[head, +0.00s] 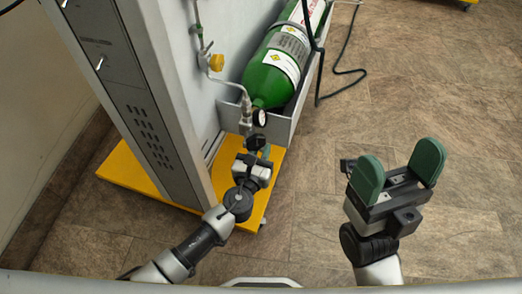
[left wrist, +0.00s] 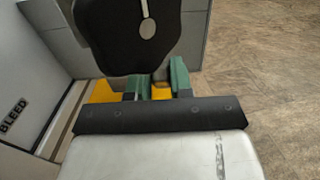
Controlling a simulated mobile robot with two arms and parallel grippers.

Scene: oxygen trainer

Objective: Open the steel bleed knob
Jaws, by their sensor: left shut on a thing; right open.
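A dark, many-sided knob with a silver pointer on its face (left wrist: 120,30) fills the top of the left wrist view, near a BLEED label (left wrist: 13,115) on the panel. I take it as the bleed knob; its steel shows only in the pointer. In the head view it is a small dark shape (head: 257,142) below the gauge (head: 260,117). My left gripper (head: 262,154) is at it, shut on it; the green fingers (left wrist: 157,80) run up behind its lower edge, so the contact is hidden. My right gripper (head: 400,164) is open and empty over the floor.
A green cylinder (head: 275,75) lies in a grey cradle (head: 285,128) beside the tall grey cabinet (head: 150,110). A pipe with a yellow knob (head: 216,62) runs down the panel. A yellow base (head: 130,170) lies below.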

